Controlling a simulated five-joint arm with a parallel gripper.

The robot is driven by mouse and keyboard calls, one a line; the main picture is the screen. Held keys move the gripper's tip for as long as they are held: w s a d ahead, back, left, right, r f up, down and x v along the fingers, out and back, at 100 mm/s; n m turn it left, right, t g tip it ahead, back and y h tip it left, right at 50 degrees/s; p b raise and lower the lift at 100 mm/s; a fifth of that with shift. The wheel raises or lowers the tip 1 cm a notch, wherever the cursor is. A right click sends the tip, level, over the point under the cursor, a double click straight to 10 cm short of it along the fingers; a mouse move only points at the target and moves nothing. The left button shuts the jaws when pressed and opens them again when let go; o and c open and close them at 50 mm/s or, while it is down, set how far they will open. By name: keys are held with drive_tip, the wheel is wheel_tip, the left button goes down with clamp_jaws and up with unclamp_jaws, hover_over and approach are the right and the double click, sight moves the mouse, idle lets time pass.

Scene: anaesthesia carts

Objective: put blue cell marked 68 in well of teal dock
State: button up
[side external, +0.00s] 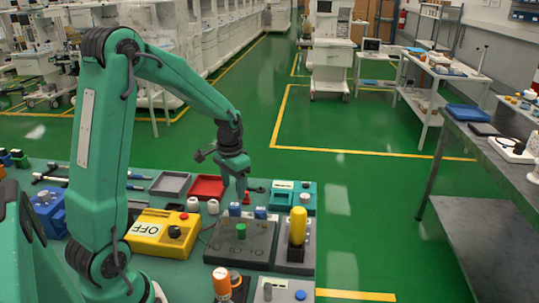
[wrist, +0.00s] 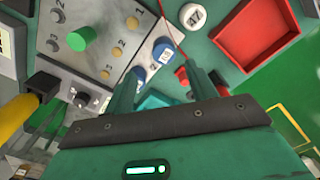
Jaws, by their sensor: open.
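Two blue cells with pale labels stand at the back edge of the grey panel. The left one (side external: 234,209) shows in the wrist view (wrist: 163,48) ahead of my fingertips. The right one (side external: 260,212) shows in the wrist view (wrist: 138,74) close by my left finger. The labels are too small to read surely, so I cannot tell which is 68. The teal dock (side external: 294,193) lies right of the cells; a bit of it shows between my fingers (wrist: 155,99), its well hidden. My gripper (side external: 243,196) is open and empty, just behind and above the cells.
The grey panel (side external: 232,254) carries a green knob (side external: 241,230). A yellow cylinder (side external: 298,226) stands upright to the right, near the dock. A red tray (side external: 207,187) and white round caps (side external: 213,206) lie left of my gripper. A yellow box (side external: 158,233) is further left.

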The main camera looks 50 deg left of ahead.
drive_tip(key=s+d+r+m+t, duration=0.1)
drive_tip(key=s+d+r+t, duration=0.4)
drive_tip(key=s+d+r, duration=0.9)
drive_tip(key=shift+d+r, duration=0.6)
drive_tip(key=shift+d, duration=0.3)
drive_tip(key=shift+o, duration=0.5)
drive_tip(key=shift+s, duration=0.1)
